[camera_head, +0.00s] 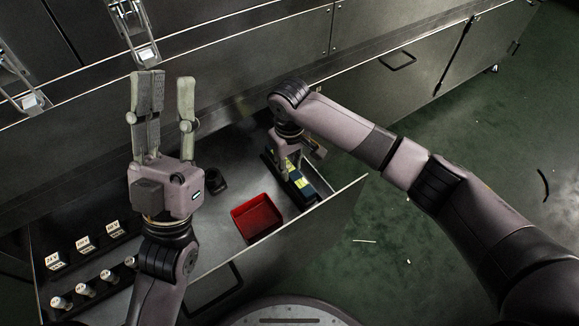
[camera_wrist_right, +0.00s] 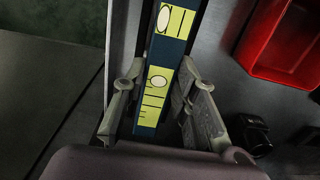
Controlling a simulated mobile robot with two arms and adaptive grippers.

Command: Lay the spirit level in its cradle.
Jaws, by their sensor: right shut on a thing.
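The spirit level (camera_head: 299,181) is a dark blue bar with yellow label panels, lying lengthwise near the drawer's right side. My right gripper (camera_head: 289,163) points down onto it. In the right wrist view the level (camera_wrist_right: 163,80) runs between the two fingers of that gripper (camera_wrist_right: 160,112), which is shut on it. A dark long shape (camera_head: 306,200) lies along the level, probably the cradle; I cannot tell whether the level rests in it or is held above it. My left gripper (camera_head: 167,105) is raised over the drawer, fingers apart and empty.
A red bin (camera_head: 257,218) stands in the open drawer beside the level, with a small black object (camera_head: 217,182) to its left. Labelled holders (camera_head: 84,243) and several white-capped items (camera_head: 86,290) fill the drawer's left. The drawer's front wall (camera_head: 300,222) is a raised edge.

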